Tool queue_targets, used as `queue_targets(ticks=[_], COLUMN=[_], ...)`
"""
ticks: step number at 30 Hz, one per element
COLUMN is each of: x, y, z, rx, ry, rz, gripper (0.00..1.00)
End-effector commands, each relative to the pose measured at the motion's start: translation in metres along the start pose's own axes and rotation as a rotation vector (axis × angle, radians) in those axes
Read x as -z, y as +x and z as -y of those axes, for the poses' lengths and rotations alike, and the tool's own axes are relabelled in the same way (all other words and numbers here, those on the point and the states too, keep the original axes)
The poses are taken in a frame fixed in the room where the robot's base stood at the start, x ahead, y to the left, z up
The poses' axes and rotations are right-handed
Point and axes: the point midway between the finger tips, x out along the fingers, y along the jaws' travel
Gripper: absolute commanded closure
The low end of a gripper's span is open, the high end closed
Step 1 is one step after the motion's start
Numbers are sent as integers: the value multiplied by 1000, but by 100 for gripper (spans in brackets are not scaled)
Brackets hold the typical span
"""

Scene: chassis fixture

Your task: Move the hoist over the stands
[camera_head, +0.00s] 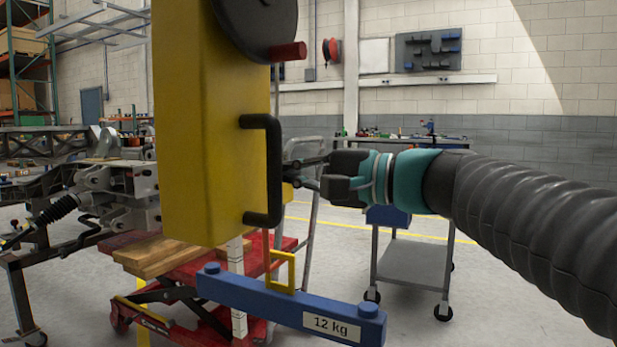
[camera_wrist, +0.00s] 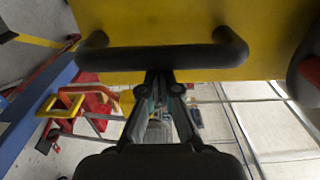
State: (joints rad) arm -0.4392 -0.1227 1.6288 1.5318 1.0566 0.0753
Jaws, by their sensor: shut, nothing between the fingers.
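The hoist's tall yellow body (camera_head: 205,130) fills the left centre of the head view, with a dark wheel and red knob at its top. Its black handle (camera_head: 273,170) faces my gripper, and the handle also crosses the wrist view (camera_wrist: 165,57). My gripper (camera_head: 290,171) is shut and empty, its fingertips at the handle; contact cannot be told. In the wrist view the fingertips (camera_wrist: 163,78) meet just below the handle bar. A blue beam (camera_head: 280,305) marked 12 kg, with a yellow loop (camera_head: 281,272) on top, is below the hoist. A dark stand (camera_head: 20,290) shows at far left.
A grey chassis assembly (camera_head: 125,190) is at the left. A red lift table (camera_head: 170,290) with wooden boards stands behind the hoist. A grey wheeled cart (camera_head: 413,262) is behind my arm. Open floor lies right of the cart.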

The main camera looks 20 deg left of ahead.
Motion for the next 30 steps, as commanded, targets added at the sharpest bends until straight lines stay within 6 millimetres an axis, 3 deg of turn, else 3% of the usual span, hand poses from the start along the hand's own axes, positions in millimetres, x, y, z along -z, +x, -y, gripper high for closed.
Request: queue_targets(ticks=[21,30], x=[-82,-96], y=[-1,-1], z=[2,2], rx=[3,4], ry=[-2,-1], rz=[5,2], gripper=[100,100])
